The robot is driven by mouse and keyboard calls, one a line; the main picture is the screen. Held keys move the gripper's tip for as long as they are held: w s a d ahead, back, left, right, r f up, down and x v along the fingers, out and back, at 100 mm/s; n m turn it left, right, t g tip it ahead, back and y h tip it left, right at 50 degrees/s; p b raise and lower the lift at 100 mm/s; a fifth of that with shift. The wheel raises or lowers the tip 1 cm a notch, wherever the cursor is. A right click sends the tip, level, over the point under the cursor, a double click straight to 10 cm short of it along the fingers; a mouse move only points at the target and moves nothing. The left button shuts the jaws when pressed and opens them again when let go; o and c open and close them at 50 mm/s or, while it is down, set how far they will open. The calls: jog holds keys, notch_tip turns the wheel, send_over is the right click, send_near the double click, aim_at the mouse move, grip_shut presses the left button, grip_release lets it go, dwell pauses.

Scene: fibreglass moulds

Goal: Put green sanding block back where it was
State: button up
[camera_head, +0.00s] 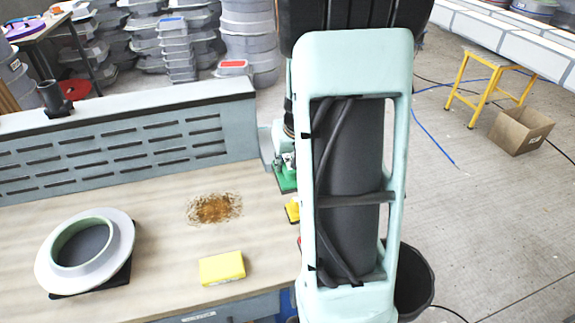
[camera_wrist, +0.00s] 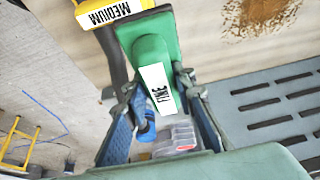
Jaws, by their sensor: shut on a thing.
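The green sanding block (camera_wrist: 153,62) has a white label reading FINE and fills the middle of the wrist view. My gripper (camera_wrist: 158,92) is shut on it, with one finger on each side. In the head view the green block (camera_head: 285,178) shows beside my arm, near the right end of the workbench, partly hidden. A yellow block (camera_wrist: 115,12) labelled MEDIUM is close beyond the green one, and it shows in the head view (camera_head: 292,211) partly behind my arm. I cannot tell whether the green block touches the bench.
The wooden bench top (camera_head: 165,225) carries a round mould (camera_head: 112,265), a yellow sponge-like block (camera_head: 222,268) and a brown stain (camera_head: 214,208). A slotted grey panel (camera_head: 120,140) runs along the back. A dark bucket (camera_head: 414,283) stands beyond the bench's right edge.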

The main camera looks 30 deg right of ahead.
jog(key=w+d+f, duration=0.1)
jog(key=d+f, duration=0.1)
jog(key=w+d+f, duration=0.2)
jog(key=w+d+f+p, duration=0.1)
jog(key=w+f, duration=0.1)
jog(key=f, duration=0.1)
jog(key=shift+d, duration=0.4)
jog(key=shift+w+f, duration=0.1)
jog(key=shift+f, duration=1.5)
jog(key=shift+f+b, duration=0.15)
jog(key=shift+b, duration=0.15)
jog(key=o, duration=1.1)
jog(key=shift+o, duration=0.2)
jog(key=shift+r, duration=0.55)
jog(key=v, duration=1.1)
jog(key=shift+s, duration=0.3)
